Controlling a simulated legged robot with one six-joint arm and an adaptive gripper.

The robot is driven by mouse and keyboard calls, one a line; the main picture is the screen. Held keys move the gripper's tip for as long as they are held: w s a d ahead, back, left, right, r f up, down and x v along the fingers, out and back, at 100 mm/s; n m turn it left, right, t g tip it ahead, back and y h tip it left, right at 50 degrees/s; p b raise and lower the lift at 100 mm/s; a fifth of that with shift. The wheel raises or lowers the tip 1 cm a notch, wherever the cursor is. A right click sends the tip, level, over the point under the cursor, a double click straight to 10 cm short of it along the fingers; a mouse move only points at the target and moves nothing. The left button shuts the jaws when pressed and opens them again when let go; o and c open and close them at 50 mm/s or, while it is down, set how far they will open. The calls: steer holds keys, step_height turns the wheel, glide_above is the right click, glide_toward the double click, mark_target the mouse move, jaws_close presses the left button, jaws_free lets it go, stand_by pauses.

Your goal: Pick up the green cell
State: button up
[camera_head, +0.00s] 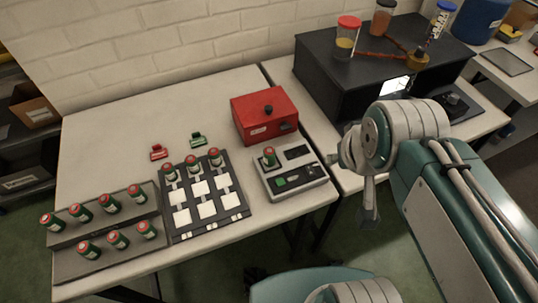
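Several green cells with red tops are in view. Three more, including this cell (192,165), stand along the back of the black board (243,217) with white squares. One cell (269,157) stands upright on the grey device (304,188) with a green button. My gripper (368,218) hangs at the right, past the table's right edge and apart from every cell. Its fingers are partly hidden, and its opening is unclear.
A red box (264,115) stands behind the grey device. A small red clip (158,153) and a green clip (198,141) lie behind the board. A large black machine (325,80) with jars on top stands at the back right. The table's back left is clear.

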steer(key=shift+o, duration=0.9)
steer(key=w+a+f+g, duration=0.1)
steer(key=w+a+f, duration=0.1)
steer(key=w, duration=0.3)
steer(key=w+a+f+m+g, duration=0.1)
steer(key=w+a+g, duration=0.1)
steer(key=w, duration=0.4)
steer(key=shift+a+f+m, duration=0.3)
steer(key=shift+a+f, duration=0.05)
steer(key=shift+a, duration=0.05)
steer(key=m+g, duration=0.1)
steer(key=g, duration=0.1)
glide_above(269, 150)
steer(key=f, duration=0.9)
steer(key=shift+d, duration=0.2)
steer(key=shift+a+f+m, duration=0.15)
steer(key=shift+f+m, duration=0.1)
steer(key=shift+m, duration=0.05)
step_height(269, 150, down, 11)
steer(key=shift+r, duration=0.15)
jaws_close()
